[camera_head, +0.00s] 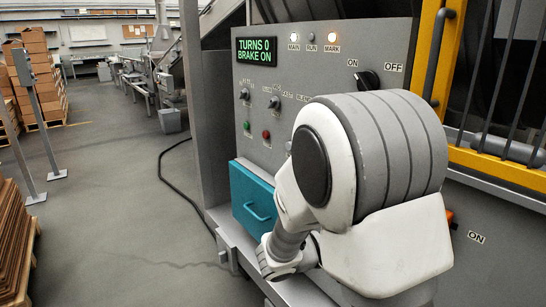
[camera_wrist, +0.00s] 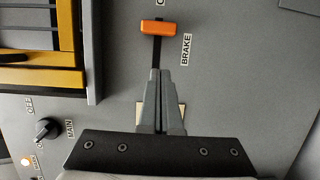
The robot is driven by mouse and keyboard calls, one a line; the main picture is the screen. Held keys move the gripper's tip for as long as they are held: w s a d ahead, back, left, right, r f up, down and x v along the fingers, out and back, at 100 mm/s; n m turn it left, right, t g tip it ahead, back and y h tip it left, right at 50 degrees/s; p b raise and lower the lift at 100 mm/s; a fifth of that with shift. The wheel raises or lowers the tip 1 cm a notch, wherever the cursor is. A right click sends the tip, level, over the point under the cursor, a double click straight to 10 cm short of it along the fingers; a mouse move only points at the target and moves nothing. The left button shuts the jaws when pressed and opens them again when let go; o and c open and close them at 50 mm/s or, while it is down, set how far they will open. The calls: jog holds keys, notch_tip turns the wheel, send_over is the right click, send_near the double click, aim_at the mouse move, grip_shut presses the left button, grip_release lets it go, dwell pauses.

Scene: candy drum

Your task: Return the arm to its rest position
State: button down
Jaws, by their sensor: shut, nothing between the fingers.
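My gripper (camera_wrist: 160,74) is shut and empty in the wrist view, its fingertips just short of the orange brake handle (camera_wrist: 158,27) and apart from it in the picture. The handle sits near the top end of a dark slot marked BRAKE, by a cut-off label. A pale plate behind my fingers is mostly hidden. In the head view my bent white and grey arm covers part of the control panel and hides my gripper. A bit of the orange handle (camera_head: 449,214) shows beside the arm, near an ON label.
The display (camera_head: 256,51) reads TURNS 0, BRAKE ON. The MAIN and MARK lamps are lit. A black main knob (camera_head: 367,80) and a yellow barred guard (camera_head: 444,50) are close to my arm. A teal drawer (camera_head: 252,203) is below. Open floor (camera_head: 110,190) lies left.

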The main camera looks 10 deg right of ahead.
jog(key=s+m+g+y, duration=0.3)
jog(key=s+g+y, duration=0.3)
jog(key=s, duration=0.6)
jog(key=s+a+t+y, duration=0.4)
jog(key=s+a+y, duration=0.2)
jog(key=a+y, duration=0.2)
jog(key=a+r+t+y, duration=0.3)
jog(key=a+r+t, duration=0.1)
jog(key=a, duration=0.1)
notch_tip(320, 180, up, 15)
jog(key=p, duration=1.5)
jog(key=shift+w+g+p, duration=0.15)
jog(key=shift+g+p, duration=0.15)
jog(key=shift+p, duration=0.05)
